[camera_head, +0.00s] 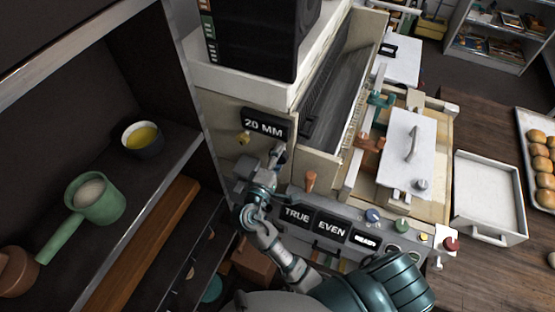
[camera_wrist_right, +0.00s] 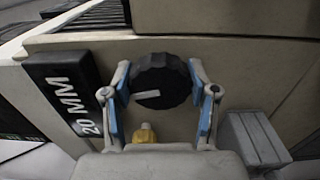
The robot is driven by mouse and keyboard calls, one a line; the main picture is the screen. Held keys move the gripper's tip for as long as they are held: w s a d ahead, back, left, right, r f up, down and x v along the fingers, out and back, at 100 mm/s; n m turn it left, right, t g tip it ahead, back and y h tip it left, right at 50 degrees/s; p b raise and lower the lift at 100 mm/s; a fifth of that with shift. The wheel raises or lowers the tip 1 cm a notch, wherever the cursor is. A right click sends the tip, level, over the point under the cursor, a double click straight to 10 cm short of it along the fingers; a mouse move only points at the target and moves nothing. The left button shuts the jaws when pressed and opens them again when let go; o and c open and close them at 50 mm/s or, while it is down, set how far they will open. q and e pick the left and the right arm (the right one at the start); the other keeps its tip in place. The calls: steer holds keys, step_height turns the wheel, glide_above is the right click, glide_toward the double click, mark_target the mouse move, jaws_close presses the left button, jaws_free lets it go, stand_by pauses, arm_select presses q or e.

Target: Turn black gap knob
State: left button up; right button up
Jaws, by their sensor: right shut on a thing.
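The black gap knob (camera_wrist_right: 160,75) is round and ribbed, with a white pointer line, and sits on the cream front of the machine in the right wrist view. My right gripper (camera_wrist_right: 162,92) is shut on the knob, with one blue-padded finger on each side of it. In the head view my right gripper (camera_head: 278,155) is at the machine front just below the "20 MM" display (camera_head: 265,126), and it mostly hides the knob there. The display also shows in the right wrist view (camera_wrist_right: 70,92). My left gripper is not in view.
A small brass piece (camera_head: 243,138) is on the panel near the display. The control panel (camera_head: 340,231) reads TRUE and EVEN. A shelf at left holds a green pan (camera_head: 97,200) and a bowl (camera_head: 142,139). A white tray (camera_head: 490,195) lies on the right table.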

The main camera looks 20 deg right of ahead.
steer(key=shift+f+m+b, duration=0.1)
steer(key=shift+m+b, duration=0.7)
steer(key=shift+m, duration=0.3)
steer(key=o, duration=1.1)
steer(key=shift+d, duration=0.1)
steer(key=shift+o, duration=0.3)
steer(key=shift+d, duration=0.1)
steer(key=v, duration=0.7)
steer(key=shift+a, duration=0.3)
